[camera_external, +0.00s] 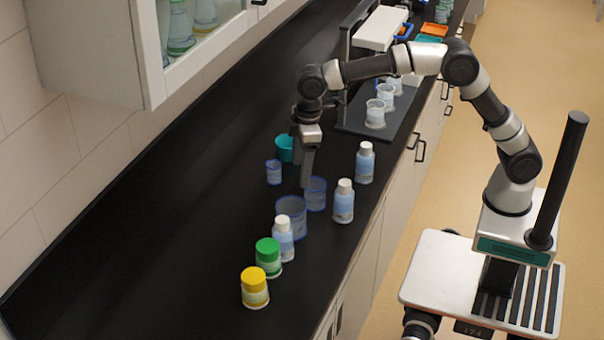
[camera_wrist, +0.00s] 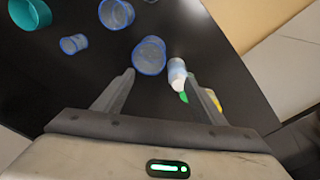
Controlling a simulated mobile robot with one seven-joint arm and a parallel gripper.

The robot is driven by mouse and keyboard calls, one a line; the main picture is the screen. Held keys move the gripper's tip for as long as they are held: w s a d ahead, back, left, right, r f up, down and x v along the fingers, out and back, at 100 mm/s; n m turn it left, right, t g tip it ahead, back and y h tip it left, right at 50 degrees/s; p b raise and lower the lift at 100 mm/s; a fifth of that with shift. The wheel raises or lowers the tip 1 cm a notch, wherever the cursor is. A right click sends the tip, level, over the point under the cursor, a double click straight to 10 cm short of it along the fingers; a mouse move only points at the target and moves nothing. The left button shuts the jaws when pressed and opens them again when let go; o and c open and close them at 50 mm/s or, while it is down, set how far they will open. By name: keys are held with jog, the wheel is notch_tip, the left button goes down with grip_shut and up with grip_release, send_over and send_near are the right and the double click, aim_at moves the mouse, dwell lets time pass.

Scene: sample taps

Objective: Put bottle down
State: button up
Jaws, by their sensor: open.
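Three white-capped bottles with pale blue labels stand upright on the black counter: a far bottle (camera_external: 365,163), a middle bottle (camera_external: 344,203) and a near bottle (camera_external: 283,241). My gripper (camera_external: 301,174) points down above the counter, left of the far and middle bottles, with its fingers apart and nothing held. In the wrist view, my gripper (camera_wrist: 162,76) shows spread fingers. One white-capped bottle (camera_wrist: 177,70) lies beyond the right fingertip there, partly hidden lower down. I cannot tell whether the fingertips touch anything.
Blue-rimmed beakers (camera_external: 291,218) and a teal cup (camera_external: 284,149) stand around my gripper. A green-lidded jar (camera_external: 267,259) and yellow-lidded jar (camera_external: 255,290) stand nearest the camera. White cups (camera_external: 375,114) stand on a tray behind. The counter's left side is clear.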

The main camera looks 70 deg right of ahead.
jog(key=s+d+r+m+t, duration=0.2)
jog(key=s+d+r+m, duration=0.2)
jog(key=s+d+r, duration=0.85)
jog(key=s+d+f+m+t, duration=0.1)
jog(key=s+d+f+m, duration=0.1)
jog(key=s+d, duration=0.7)
jog(key=s, duration=0.3)
jog(key=shift+s+d+f+t, duration=0.15)
jog(key=shift+f+t, duration=0.2)
jog(key=shift+t, duration=0.05)
jog(key=shift+m+t, duration=0.3)
jog(key=shift+m, duration=0.3)
jog(key=s+f, duration=0.1)
jog(key=s+d+f, duration=0.1)
jog(key=s, duration=0.1)
jog(key=s+d+f, duration=0.1)
jog(key=s, duration=0.1)
jog(key=shift+s+f, duration=0.15)
jog(key=shift+s, duration=0.05)
jog(key=c, duration=0.3)
jog(key=shift+c, duration=0.2)
